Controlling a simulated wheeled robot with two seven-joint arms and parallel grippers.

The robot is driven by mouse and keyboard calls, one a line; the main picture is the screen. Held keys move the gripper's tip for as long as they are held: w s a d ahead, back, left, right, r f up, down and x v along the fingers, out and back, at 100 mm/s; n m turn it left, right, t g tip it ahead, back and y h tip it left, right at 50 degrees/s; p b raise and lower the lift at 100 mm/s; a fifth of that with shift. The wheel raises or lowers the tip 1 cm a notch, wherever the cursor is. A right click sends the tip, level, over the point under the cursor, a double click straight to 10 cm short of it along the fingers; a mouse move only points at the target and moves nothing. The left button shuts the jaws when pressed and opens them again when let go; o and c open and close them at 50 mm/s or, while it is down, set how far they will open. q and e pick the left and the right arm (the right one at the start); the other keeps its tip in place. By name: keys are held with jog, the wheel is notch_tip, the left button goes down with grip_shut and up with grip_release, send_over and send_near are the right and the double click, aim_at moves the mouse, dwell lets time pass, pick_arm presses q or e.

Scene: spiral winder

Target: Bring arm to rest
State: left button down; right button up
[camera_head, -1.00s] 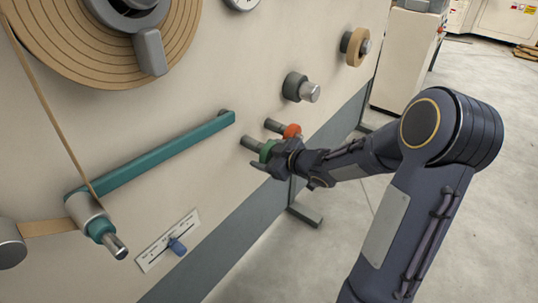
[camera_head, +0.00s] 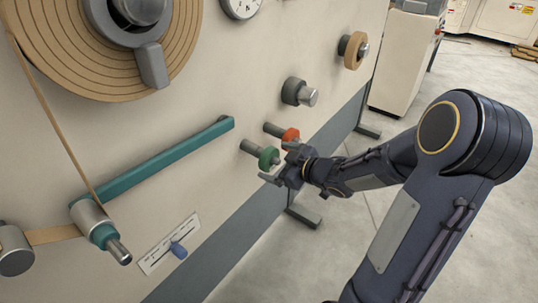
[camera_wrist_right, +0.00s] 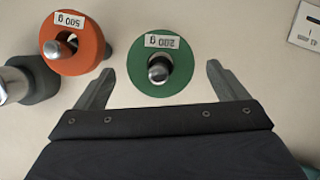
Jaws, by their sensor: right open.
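My right gripper (camera_head: 277,170) is at the right of the machine panel, just in front of the green 200 g disc (camera_head: 268,158). In the right wrist view the right gripper (camera_wrist_right: 158,88) is open, with its fingers apart on either side of the green disc (camera_wrist_right: 163,88) and not touching it. The green disc sits on a peg. The orange 500 g disc (camera_head: 291,135) hangs on a neighbouring peg, and it also shows at left in the right wrist view (camera_wrist_right: 75,55). The teal arm (camera_head: 160,162) slants across the panel, with a roller (camera_head: 91,213) at its lower end. My left gripper is not in view.
A large brown roll (camera_head: 105,65) is at upper left, with a strip running down to the roller. Open floor (camera_head: 480,220) lies to the right.

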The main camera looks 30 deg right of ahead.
jog(key=shift+p+v, duration=0.35)
jog(key=shift+v, duration=1.05)
jog(key=shift+d+r+h, duration=0.1)
jog(key=shift+r+h, duration=0.15)
jog(key=shift+h, duration=0.05)
jog(key=s+r+m+g+h, duration=0.3)
jog(key=s+r+m+h, duration=0.1)
jog(key=s+m, duration=0.35)
jog(key=s+a+m+g+y, duration=0.1)
jog(key=s+a+g+y, duration=0.4)
jog(key=s+a, duration=0.95)
notch_tip(320, 180, up, 25)
jog(key=p, duration=2.6)
jog(key=shift+s+d, duration=0.25)
jog(key=shift+d, duration=0.2)
jog(key=shift+f, duration=0.1)
